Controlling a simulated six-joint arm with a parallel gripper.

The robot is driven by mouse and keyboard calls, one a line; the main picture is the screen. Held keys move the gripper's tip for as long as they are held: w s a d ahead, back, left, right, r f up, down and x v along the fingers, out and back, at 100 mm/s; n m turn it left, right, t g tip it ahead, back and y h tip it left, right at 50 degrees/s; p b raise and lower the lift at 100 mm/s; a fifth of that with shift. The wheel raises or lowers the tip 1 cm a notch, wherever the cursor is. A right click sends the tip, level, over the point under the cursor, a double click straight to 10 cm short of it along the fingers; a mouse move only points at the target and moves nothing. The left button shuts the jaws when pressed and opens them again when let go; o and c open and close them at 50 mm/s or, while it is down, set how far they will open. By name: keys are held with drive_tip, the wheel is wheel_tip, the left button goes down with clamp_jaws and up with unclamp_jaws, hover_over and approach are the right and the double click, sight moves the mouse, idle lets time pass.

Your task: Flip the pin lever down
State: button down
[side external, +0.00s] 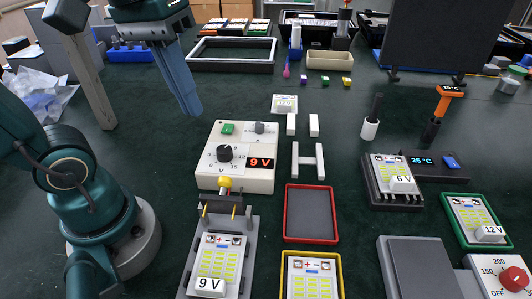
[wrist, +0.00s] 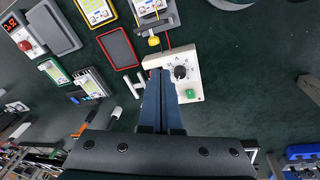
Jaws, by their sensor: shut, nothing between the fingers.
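The pin lever has a yellow knob (side external: 225,183) and sits at the back end of a grey test fixture (side external: 247,262), by the front edge of the power supply. A dark block with gold pins is just in front of the knob. The lever appears raised; its exact tilt is hard to tell. A floodlight board marked 9 V (side external: 217,262) lies in the fixture. The yellow knob also shows in the wrist view (wrist: 154,41). My gripper (side external: 191,110) is shut and empty, high up, behind and left of the lever. In the wrist view its fingers (wrist: 161,73) cover part of the power supply.
The cream power supply (side external: 237,143), with a black dial and 9 V display, stands directly behind the fixture. A red-rimmed tray (side external: 311,213) and white H-shaped piece (side external: 308,160) lie to its right. A tan post (side external: 93,90) stands left of my gripper.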

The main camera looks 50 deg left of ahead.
drive_tip(key=w+a+f+n+g+h, duration=0.1)
drive_tip(key=w+a+n+g, duration=0.3)
drive_tip(key=w, duration=0.5)
drive_tip(key=shift+w+g+h, duration=0.3)
drive_tip(key=shift+g+h, duration=0.2)
drive_tip(key=shift+g, duration=0.2)
drive_tip(key=shift+f, duration=0.2)
drive_tip(key=s+d+r+x, duration=0.1)
drive_tip(key=s+d+x, duration=0.1)
drive_tip(key=x, duration=1)
drive_tip(key=shift+f, duration=0.25)
drive_tip(key=shift+d, duration=0.1)
